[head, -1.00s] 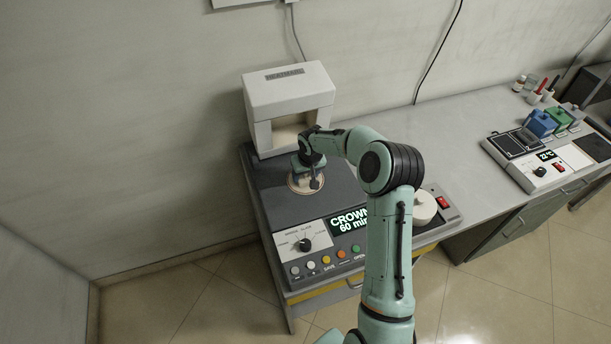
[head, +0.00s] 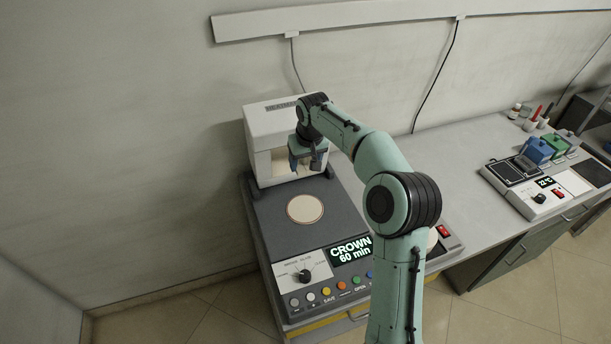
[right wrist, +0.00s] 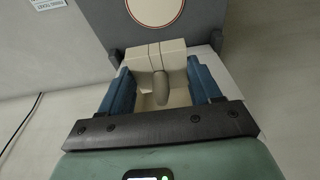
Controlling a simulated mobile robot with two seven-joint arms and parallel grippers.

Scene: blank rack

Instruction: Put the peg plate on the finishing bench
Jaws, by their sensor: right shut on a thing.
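My right gripper (head: 308,163) is raised behind the round pale disc, in front of the white furnace's opening. It is shut on the peg plate, which its fingers and my arm mostly hide in the head view. In the right wrist view a rounded grey piece (right wrist: 161,90) shows between the blue fingers, against a pale block; I cannot tell exactly how much of this is the plate. The round disc (head: 305,209) on the furnace's dark top is bare. A long grey bench (head: 465,140) runs to the right; I cannot tell whether it is the finishing bench. My left gripper is out of view.
The white furnace (head: 262,125) stands close behind my gripper. Its front panel has a lit display (head: 350,250), a dial and several coloured buttons. A control unit (head: 535,195) with coloured pots stands far right. The bench between furnace and unit is largely clear.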

